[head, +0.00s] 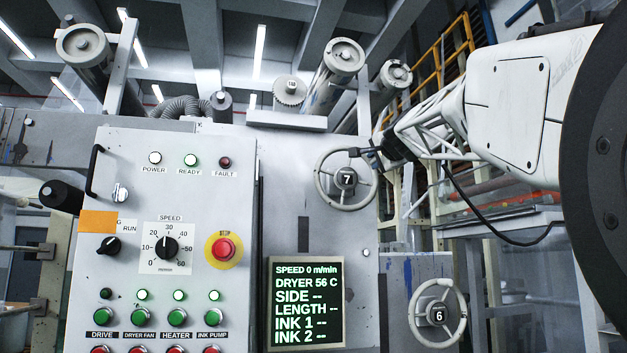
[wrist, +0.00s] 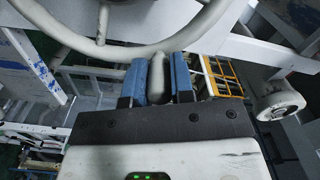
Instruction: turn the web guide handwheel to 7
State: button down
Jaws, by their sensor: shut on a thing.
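The upper handwheel (head: 320,188) is a pale spoked ring on the grey machine face, right of the control panel; its dark hub (head: 346,178) shows "7". A second, similar handwheel (head: 461,318) sits lower right, and its hub (head: 437,315) shows "6". No label I can read says which is the web guide handwheel. My gripper (head: 362,153) reaches the upper handwheel's top right from the right. In the wrist view, my gripper's blue fingers (wrist: 159,72) are shut on a pale rounded handle (wrist: 157,80) beside the wheel rim (wrist: 130,51). The handle's far end is hidden.
The control panel (head: 136,205) with knobs, lamps and a red stop button (head: 223,249) stands to the left. A display (head: 306,303) reads speed 0 m/min. Rollers (head: 345,54) are above. A dark cable hangs under my arm.

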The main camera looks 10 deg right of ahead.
jog(key=shift+d+f, duration=0.1)
jog(key=shift+f, duration=0.15)
jog(key=c, duration=1)
grip_release()
jog(key=shift+s, duration=0.1)
jog(key=s, duration=0.7)
jog(key=shift+s, duration=0.3)
